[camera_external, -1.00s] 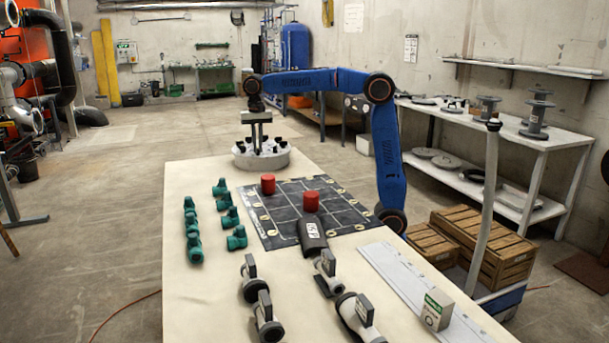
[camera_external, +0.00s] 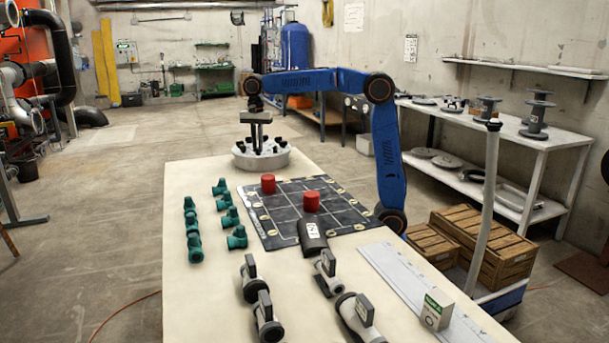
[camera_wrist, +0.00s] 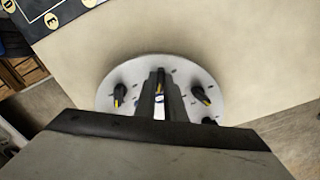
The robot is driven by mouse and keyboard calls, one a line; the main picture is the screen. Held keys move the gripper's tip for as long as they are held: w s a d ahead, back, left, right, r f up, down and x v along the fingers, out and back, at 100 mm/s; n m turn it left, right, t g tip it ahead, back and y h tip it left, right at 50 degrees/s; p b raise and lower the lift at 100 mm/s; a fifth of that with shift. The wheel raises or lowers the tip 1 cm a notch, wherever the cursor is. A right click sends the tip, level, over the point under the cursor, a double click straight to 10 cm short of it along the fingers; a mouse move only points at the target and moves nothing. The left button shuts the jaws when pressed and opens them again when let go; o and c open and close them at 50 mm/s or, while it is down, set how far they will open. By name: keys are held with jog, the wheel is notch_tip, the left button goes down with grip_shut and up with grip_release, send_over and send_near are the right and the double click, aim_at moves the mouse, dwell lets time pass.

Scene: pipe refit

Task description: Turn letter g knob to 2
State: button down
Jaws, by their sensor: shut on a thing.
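The round grey knob base (camera_external: 262,160) stands at the far end of the table, with several black knobs around its top. In the wrist view the base (camera_wrist: 135,68) shows a knob (camera_wrist: 119,92) at left and a knob (camera_wrist: 200,93) at right, each with a yellow mark. My gripper (camera_external: 258,148) points down over the base. In the wrist view my gripper (camera_wrist: 159,88) is shut on a knob between its fingers; only a sliver of yellow shows there. The knob letters and numbers are too small to read, so I cannot tell which knob is held.
A dark grid mat (camera_external: 285,213) with two red cylinders (camera_external: 268,184) lies nearer on the table. Teal pipe fittings (camera_external: 194,236) stand left of it. Grey pipe parts (camera_external: 264,315) and a small box (camera_external: 437,310) are at the near end. The table around the base is mostly clear.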

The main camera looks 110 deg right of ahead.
jog(key=c, duration=1.8)
grip_release()
jog(key=shift+c, duration=0.2)
jog(key=shift+r, duration=0.1)
notch_tip(320, 180, up, 17)
jog(key=shift+r, duration=0.1)
